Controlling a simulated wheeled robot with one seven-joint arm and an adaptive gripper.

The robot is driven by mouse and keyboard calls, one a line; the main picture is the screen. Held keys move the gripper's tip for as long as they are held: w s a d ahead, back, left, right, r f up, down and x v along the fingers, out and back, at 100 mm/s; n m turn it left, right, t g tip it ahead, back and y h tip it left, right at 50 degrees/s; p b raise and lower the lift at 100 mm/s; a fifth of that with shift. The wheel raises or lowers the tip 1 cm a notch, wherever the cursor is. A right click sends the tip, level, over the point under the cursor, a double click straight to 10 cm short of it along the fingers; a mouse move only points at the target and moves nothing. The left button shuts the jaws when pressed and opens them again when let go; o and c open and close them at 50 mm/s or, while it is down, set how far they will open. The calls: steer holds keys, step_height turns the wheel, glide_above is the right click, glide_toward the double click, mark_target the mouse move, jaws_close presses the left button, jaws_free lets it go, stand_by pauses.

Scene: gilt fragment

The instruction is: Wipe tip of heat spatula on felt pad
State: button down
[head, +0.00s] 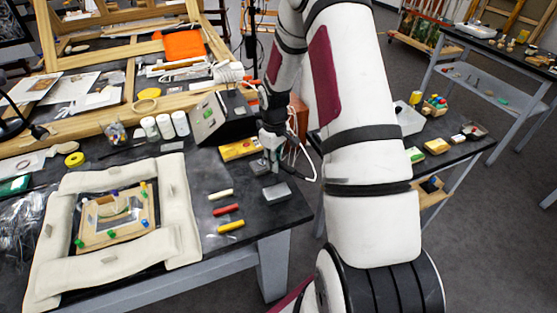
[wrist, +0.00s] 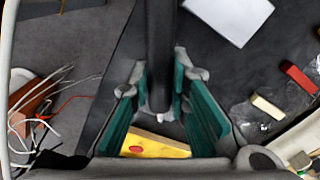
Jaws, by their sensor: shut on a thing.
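My gripper (head: 271,140) is above the right end of the workbench, pointing down. In the wrist view its green-padded fingers (wrist: 159,88) are on both sides of a dark rod-like handle, the heat spatula (wrist: 160,45), and are shut on it. The spatula's tip cannot be made out in either view. A grey block that looks like the felt pad (head: 276,191) lies near the bench's front right corner, just below and in front of my gripper. It appears as a pale square in the wrist view (wrist: 228,18), apart from the fingers.
Cream, red (head: 227,209) and yellow sticks lie left of the pad. A yellow box (head: 240,149) lies behind it, and a dark control unit (head: 224,115) stands farther back. White cords hang beside my gripper. A padded frame (head: 112,220) fills the bench's left part.

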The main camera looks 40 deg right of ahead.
steer(key=shift+a, duration=0.35)
steer(key=shift+w+a, duration=0.2)
steer(key=shift+a, duration=0.65)
steer(key=shift+s+d, duration=0.15)
steer(key=shift+d, duration=0.85)
steer(key=shift+d, duration=0.1)
steer(key=shift+s+d, duration=0.25)
steer(key=shift+d, duration=0.6)
steer(key=shift+w+a, duration=0.2)
steer(key=shift+a, duration=0.75)
